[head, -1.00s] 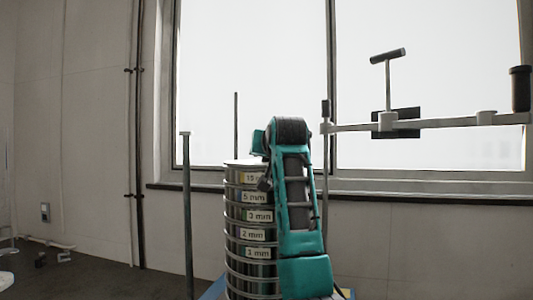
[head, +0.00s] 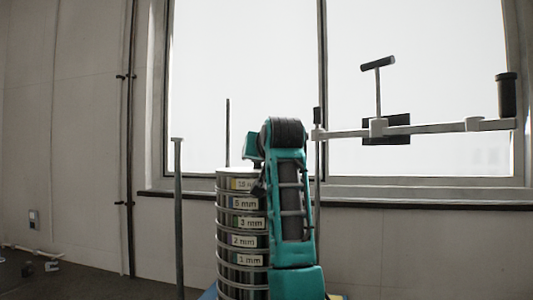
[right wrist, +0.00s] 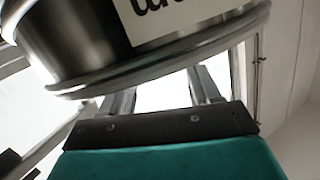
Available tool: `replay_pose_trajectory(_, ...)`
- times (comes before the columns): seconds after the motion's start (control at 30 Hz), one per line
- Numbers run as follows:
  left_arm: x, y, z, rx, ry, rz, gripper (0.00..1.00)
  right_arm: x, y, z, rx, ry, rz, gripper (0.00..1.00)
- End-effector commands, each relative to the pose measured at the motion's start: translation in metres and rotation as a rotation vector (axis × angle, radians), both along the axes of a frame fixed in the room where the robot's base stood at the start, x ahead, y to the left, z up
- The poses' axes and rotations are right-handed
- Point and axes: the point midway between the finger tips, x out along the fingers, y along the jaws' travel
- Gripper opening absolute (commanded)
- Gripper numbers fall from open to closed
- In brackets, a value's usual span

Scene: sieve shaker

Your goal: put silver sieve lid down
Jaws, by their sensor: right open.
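The sieve stack (head: 243,232) stands upright in the middle of the head view, several silver rings with mm labels. A flat pale silver surface that looks like the lid (head: 232,170) tops it; my arm partly covers its right side. My right arm rises in front of the stack's right side. The right wrist view shows a large metal sieve (right wrist: 85,45) with a white label, close to my right gripper (right wrist: 160,88). Its two fingers are apart, and the rim covers their tips. I cannot tell if they touch it. My left gripper is not in view.
Upright rods (head: 179,215) stand left of and behind the stack. A window and wall lie behind. Small items (head: 51,266) lie on the dark surface at far left.

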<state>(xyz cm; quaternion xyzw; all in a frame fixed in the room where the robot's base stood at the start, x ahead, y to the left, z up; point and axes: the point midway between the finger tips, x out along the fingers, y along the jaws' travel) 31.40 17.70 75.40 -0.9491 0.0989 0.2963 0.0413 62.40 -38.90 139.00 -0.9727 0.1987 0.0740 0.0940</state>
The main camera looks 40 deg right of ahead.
Motion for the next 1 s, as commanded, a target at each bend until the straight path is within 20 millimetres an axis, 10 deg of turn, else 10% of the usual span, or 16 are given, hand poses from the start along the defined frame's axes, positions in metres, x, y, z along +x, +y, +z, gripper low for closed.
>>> replay_pose_trajectory(0.43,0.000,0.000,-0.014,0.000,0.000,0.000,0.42,-0.075,0.031,0.015,-0.001,-0.002,0.001,0.61)
replay_pose_trajectory(1.0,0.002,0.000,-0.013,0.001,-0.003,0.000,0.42,-0.084,0.035,0.016,0.000,0.001,0.000,0.61)
